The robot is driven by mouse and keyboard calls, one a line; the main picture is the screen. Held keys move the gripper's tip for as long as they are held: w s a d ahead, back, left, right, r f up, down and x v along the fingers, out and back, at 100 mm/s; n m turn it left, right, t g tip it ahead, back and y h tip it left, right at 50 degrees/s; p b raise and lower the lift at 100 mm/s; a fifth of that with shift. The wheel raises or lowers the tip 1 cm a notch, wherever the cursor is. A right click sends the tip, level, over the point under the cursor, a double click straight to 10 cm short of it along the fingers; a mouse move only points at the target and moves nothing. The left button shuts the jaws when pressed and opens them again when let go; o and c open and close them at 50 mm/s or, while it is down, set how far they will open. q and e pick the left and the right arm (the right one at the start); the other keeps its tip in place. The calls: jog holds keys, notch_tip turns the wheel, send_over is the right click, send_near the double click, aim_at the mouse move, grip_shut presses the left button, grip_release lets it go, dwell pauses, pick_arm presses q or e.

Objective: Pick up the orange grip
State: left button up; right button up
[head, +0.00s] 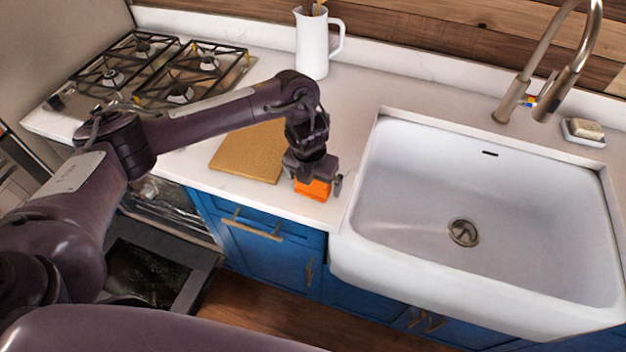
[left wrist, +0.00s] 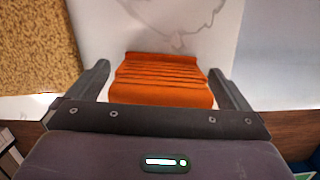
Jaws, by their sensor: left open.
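The orange grip (head: 313,189) is a small ridged orange block on the white counter, near its front edge, between the cutting board and the sink. My left gripper (head: 312,183) is right over it, pointing down, and partly hides it in the head view. In the left wrist view the orange grip (left wrist: 165,80) lies between the two open fingers of the left gripper (left wrist: 160,88), with a gap on each side. My right gripper is not in view.
A wooden cutting board (head: 248,152) lies left of the grip. The white sink (head: 400,215) is close on the right. A gas hob (head: 160,72), a white jug (head: 313,45) and a soap dish (head: 583,132) stand farther off. The oven door (head: 150,270) hangs open below.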

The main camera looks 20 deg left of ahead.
pick_arm(q)
jog(key=c, duration=1.1)
jog(key=shift+r, duration=0.1)
notch_tip(320, 180, up, 20)
jog(key=shift+f+p, duration=0.1)
jog(key=shift+p, duration=0.7)
jog(key=o, duration=0.4)
jog(key=c, duration=0.4)
jog(key=shift+o, duration=0.2)
notch_tip(320, 180, up, 6)
jog(key=p, duration=0.6)
jog(key=shift+p, duration=0.4)
